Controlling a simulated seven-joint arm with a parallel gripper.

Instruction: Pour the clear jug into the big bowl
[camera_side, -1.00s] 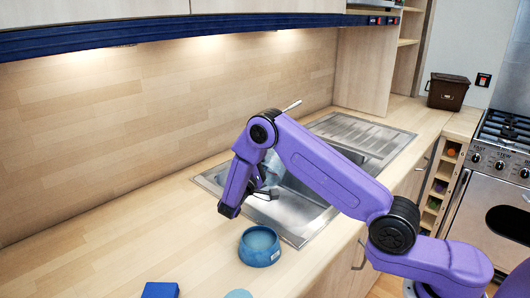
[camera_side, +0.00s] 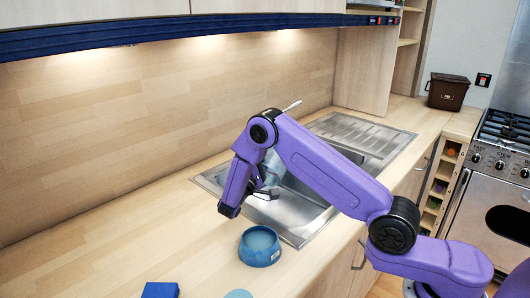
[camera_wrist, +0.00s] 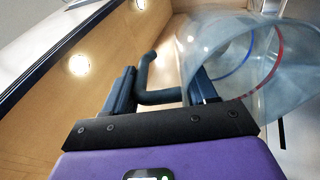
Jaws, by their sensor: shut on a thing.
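The clear jug (camera_wrist: 255,60), with red and blue lines around it, fills the upper right of the wrist view. My gripper (camera_wrist: 163,85) is shut on its dark handle (camera_wrist: 158,96). In the side view the jug (camera_side: 272,168) shows only partly behind my arm, above the sink's near left part; its exact tilt and its contents cannot be told. My gripper (camera_side: 267,192) is there raised above the counter. The big bowl (camera_side: 259,247), blue with a paler inside, stands upright on the counter in front of the sink, below and apart from my gripper.
A steel sink (camera_side: 298,212) with a drainer (camera_side: 362,135) lies behind and right of the bowl. A blue block (camera_side: 160,290) and a pale blue round thing (camera_side: 238,294) lie at the front edge of the picture. The counter on the left is clear.

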